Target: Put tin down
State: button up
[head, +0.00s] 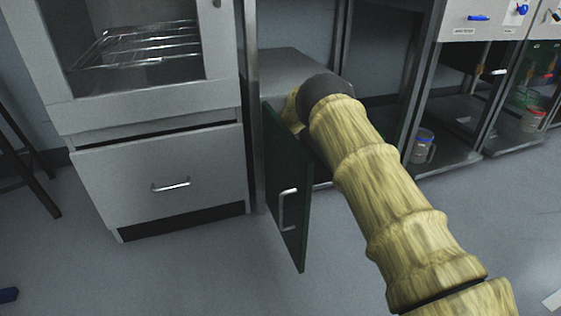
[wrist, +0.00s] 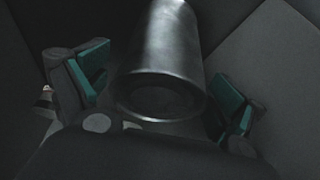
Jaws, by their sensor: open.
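The tin (wrist: 168,65) is a silvery grey cylinder in the middle of the wrist view, its round end towards the camera. My gripper (wrist: 165,85) has its two teal-padded fingers spread, one on each side of the tin. Dark gaps show between the pads and the tin, so the jaws are open around it. In the head view my arm reaches into the cupboard behind the open dark green door (head: 287,190), and the arm and door hide the gripper and the tin. What the tin rests on is too dark to tell.
A grey cabinet with a drawer (head: 163,178) stands left of the cupboard. The door juts into the room close to my arm. On the right, a clear container (head: 421,146) sits on a low shelf.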

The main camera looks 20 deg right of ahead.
jog(key=p+v, duration=0.4)
jog(key=v, duration=0.2)
jog(key=shift+w, duration=0.2)
jog(key=s+d+p, duration=0.2)
jog(key=s+p, duration=0.4)
jog(key=s, duration=0.5)
jog(key=shift+s+f+p, duration=0.35)
jog(key=shift+s, duration=0.05)
